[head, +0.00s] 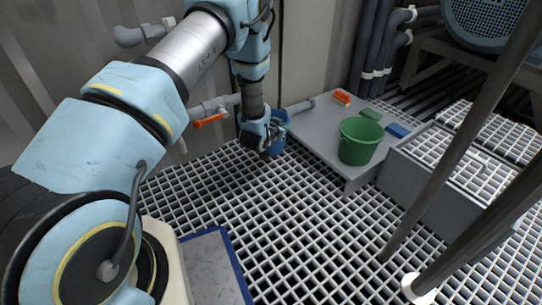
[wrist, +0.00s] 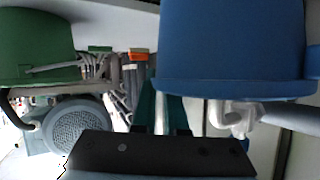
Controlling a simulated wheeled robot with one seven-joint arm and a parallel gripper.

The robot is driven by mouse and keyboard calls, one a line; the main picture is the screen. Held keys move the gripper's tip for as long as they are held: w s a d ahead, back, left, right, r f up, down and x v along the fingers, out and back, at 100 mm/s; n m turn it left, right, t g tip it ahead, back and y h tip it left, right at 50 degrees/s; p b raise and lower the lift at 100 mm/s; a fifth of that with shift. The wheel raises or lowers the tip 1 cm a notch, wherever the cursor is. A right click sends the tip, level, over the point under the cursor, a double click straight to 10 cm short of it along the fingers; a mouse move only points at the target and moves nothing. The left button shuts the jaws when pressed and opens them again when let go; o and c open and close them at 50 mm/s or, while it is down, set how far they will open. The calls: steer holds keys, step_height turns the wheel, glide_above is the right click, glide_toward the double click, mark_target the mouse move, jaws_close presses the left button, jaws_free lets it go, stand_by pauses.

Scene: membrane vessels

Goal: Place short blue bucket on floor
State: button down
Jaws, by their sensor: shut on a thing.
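The short blue bucket (head: 279,146) is partly hidden behind my gripper (head: 270,134) in the head view, left of the grey platform. In the wrist view the blue bucket (wrist: 235,50) fills the upper right, with its rim toward the bottom of that picture. My gripper's fingers (wrist: 165,112) reach to the bucket's near side and are shut on it. The exact grip point is hard to see. The floor (head: 270,215) is white grating over dark gaps. The bucket appears to hang above it; the height of the gap is unclear.
A green bucket (head: 360,141) stands on the low grey platform (head: 315,130), near orange (head: 342,97) and blue (head: 397,130) items. A wall pipe with an orange handle (head: 208,121) is left of my gripper. Slanted poles (head: 463,130) stand right. The grating in the middle is clear.

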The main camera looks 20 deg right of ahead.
mark_target(283, 147)
steer(key=f+b, duration=0.1)
steer(key=f, duration=0.1)
steer(key=f+b, duration=0.1)
steer(key=f, duration=0.2)
steer(key=shift+w+d+f+b, duration=0.1)
steer(key=shift+w+f+b, duration=0.15)
steer(key=shift+b, duration=0.15)
steer(key=shift+f+b, duration=1.1)
steer(key=shift+f, duration=1.05)
steer(key=shift+s+f, duration=0.1)
steer(key=shift+f, duration=0.05)
steer(key=c, duration=1)
jaws_free()
steer(key=shift+o, duration=0.2)
